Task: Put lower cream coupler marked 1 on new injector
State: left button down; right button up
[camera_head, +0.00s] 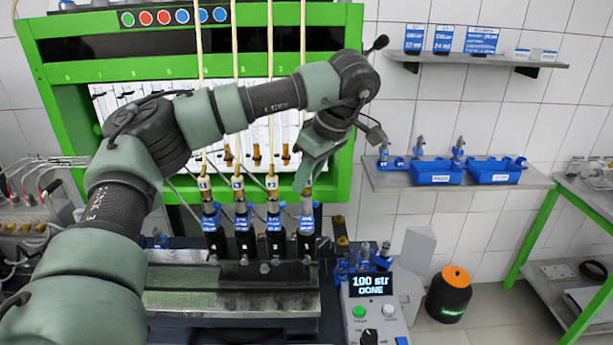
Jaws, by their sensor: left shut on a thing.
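My left gripper (308,188) reaches over from the left and is shut on the lower cream coupler of the rightmost hose. The gripper covers most of that coupler, so its mark cannot be read. A grey metal tip shows just below the fingers, directly above the rightmost injector (306,226), which has a blue band and a black body and stands upright in the bench. Whether coupler and injector are fully seated cannot be told. Three other lower couplers (204,188) with blue marks sit above the neighbouring injectors (242,222) to the left. My right gripper is not in view.
Cream hoses (236,40) hang in front of the green test bench frame (345,120). A control box (375,305) reading "100 str DONE" stands at front right. A wall shelf (400,180) holds blue bins and injectors. A black canister (449,296) stands on the floor.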

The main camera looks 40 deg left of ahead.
pick_arm(q)
jog(key=shift+f, duration=0.25)
jog(key=c, duration=1.5)
grip_release()
jog(key=shift+r, duration=0.15)
jog(key=p+v, duration=0.9)
jog(key=v, duration=0.1)
jog(key=shift+d+r+p, duration=0.2)
jog(key=shift+r+p, duration=0.15)
jog(key=shift+p, duration=0.05)
